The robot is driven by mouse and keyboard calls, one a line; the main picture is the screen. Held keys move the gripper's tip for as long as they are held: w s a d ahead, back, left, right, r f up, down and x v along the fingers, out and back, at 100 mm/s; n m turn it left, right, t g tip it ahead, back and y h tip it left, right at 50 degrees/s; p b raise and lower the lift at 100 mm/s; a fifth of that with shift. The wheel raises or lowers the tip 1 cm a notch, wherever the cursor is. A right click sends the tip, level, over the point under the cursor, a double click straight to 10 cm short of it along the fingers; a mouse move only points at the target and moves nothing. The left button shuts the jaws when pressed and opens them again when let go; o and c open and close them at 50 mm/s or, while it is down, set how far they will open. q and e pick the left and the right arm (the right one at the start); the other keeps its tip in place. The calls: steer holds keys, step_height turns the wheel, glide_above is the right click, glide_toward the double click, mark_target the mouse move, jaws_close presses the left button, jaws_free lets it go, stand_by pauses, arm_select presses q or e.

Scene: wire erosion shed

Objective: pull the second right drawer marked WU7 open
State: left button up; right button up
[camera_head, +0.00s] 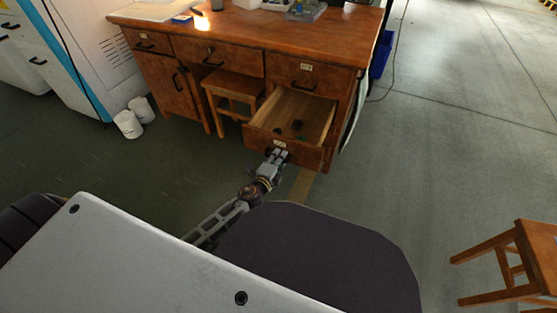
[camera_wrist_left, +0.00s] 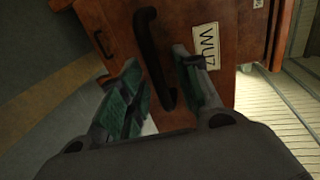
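The second right drawer (camera_head: 304,158) of the wooden desk is pulled well out, and its inside shows in the head view. Its WU7 label (camera_wrist_left: 205,45) is readable in the left wrist view, next to the dark bar handle (camera_wrist_left: 153,50). My left gripper (camera_head: 275,154) is at the drawer front. In the left wrist view, its two green-padded fingers (camera_wrist_left: 157,75) are apart with the handle between them, and a gap shows beside the handle. Whether a finger touches it is unclear. My right gripper is not in view.
A few small dark items (camera_head: 297,125) lie in the drawer. The desk (camera_head: 240,25) has other drawers, which are shut. The floor right of the desk is mostly clear.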

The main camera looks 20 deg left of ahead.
arm_select(q)
steer(key=shift+s, duration=0.15)
steer(key=v, duration=1.1)
steer(key=shift+s, duration=0.3)
stand_by(0.4)
steer(key=shift+r, duration=0.1)
stand_by(0.5)
